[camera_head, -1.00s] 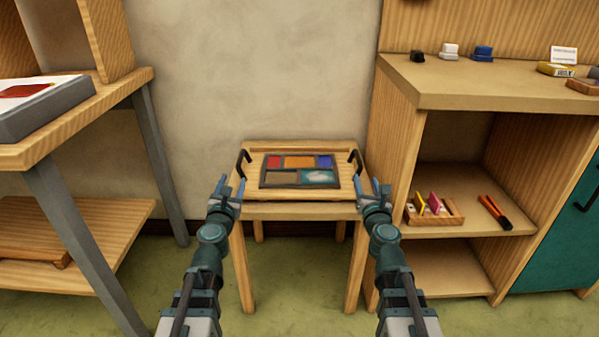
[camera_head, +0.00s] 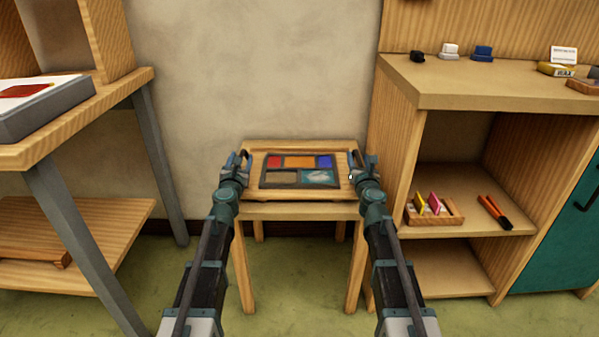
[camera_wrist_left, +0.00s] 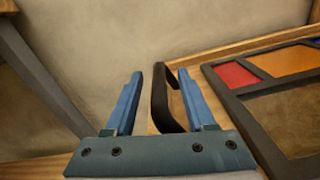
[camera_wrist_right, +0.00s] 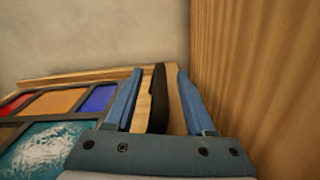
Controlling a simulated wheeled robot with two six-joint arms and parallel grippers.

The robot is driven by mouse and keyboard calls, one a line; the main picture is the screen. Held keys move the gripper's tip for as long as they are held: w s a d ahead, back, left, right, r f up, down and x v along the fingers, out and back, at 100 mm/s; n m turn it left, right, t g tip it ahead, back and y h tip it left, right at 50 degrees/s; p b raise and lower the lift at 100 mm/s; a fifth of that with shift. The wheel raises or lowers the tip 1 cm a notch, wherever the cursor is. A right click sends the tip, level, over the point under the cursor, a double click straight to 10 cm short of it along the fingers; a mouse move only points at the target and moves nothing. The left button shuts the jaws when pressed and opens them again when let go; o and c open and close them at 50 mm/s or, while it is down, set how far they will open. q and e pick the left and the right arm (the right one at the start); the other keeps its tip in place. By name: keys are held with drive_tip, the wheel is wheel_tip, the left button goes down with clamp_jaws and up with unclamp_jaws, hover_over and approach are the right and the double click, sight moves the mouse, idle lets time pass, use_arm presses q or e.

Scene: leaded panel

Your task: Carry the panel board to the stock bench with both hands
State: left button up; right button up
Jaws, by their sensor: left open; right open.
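The panel board (camera_head: 298,192) is a wooden tray with a leaded panel (camera_head: 300,171) of red, orange, blue, brown and teal panes on it. It rests on a small wooden table (camera_head: 290,211). My left gripper (camera_head: 239,158) is open at the board's left handle; in the left wrist view the black handle (camera_wrist_left: 160,95) stands between the open fingers. My right gripper (camera_head: 363,160) is open at the right handle; in the right wrist view that black handle (camera_wrist_right: 158,98) is between the fingers. In the head view the grippers largely hide both handles.
A wooden shelf unit (camera_head: 480,92) stands close at the right, with small blocks and boxes on top and a rack (camera_head: 435,212) inside. A grey-legged bench (camera_head: 50,148) with a grey slab (camera_head: 45,107) is at the left. The wall is behind the table.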

use_arm(q)
drive_tip(key=shift+w, duration=0.35)
use_arm(e)
drive_tip(key=shift+w, duration=0.35)
use_arm(q)
clamp_jaws()
use_arm(e)
clamp_jaws()
use_arm(q)
drive_tip(key=shift+a, duration=0.1)
use_arm(e)
drive_tip(key=shift+d, duration=0.1)
